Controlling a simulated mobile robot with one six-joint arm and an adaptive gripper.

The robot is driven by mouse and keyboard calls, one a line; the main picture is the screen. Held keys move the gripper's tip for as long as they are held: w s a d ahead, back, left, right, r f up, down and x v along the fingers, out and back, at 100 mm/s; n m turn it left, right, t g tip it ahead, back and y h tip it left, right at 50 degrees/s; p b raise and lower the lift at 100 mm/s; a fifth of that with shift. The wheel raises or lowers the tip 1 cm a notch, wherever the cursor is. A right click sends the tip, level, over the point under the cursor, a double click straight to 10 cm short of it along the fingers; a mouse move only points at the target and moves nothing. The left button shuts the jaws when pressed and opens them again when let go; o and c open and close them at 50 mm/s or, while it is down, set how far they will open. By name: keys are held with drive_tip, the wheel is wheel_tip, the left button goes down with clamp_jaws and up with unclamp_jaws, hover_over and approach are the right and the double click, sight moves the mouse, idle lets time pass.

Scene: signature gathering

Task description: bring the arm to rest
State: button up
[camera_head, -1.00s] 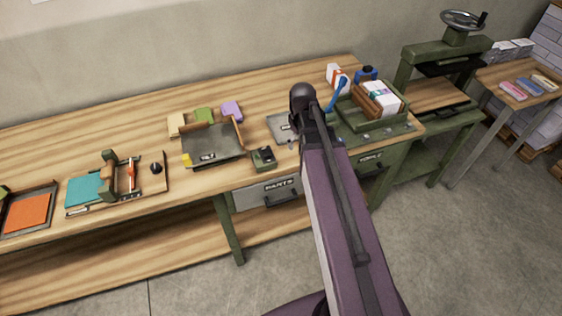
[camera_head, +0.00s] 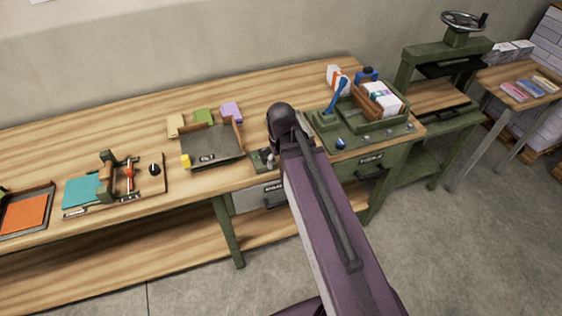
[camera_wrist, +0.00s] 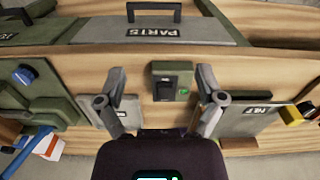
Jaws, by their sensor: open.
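My arm (camera_head: 335,235) reaches up over the front edge of the long wooden bench in the head view. Its dark wrist covers most of my gripper there. In the wrist view my gripper (camera_wrist: 160,76) is open, with its two fingers spread wide and nothing between them held. A small green box with a black top and a green light (camera_wrist: 173,82) lies on the bench below, seen between the fingers. Whether a finger touches anything is not clear. In the head view that box (camera_head: 259,161) is partly hidden by my wrist.
A grey tray (camera_head: 213,148) stands left of my wrist, with coloured blocks behind it. A green stand with a blue lever (camera_head: 336,97) and a wooden holder of cards (camera_head: 376,104) are to the right. The drawer marked PARTS (camera_wrist: 165,32) is below the bench edge.

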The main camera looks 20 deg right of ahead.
drive_tip(key=shift+s+a+f+m, duration=0.25)
drive_tip(key=shift+s+a+m, duration=0.35)
drive_tip(key=shift+s+a, duration=0.55)
drive_tip(key=shift+w+a, duration=0.1)
drive_tip(key=shift+w, duration=0.05)
idle(0.6)
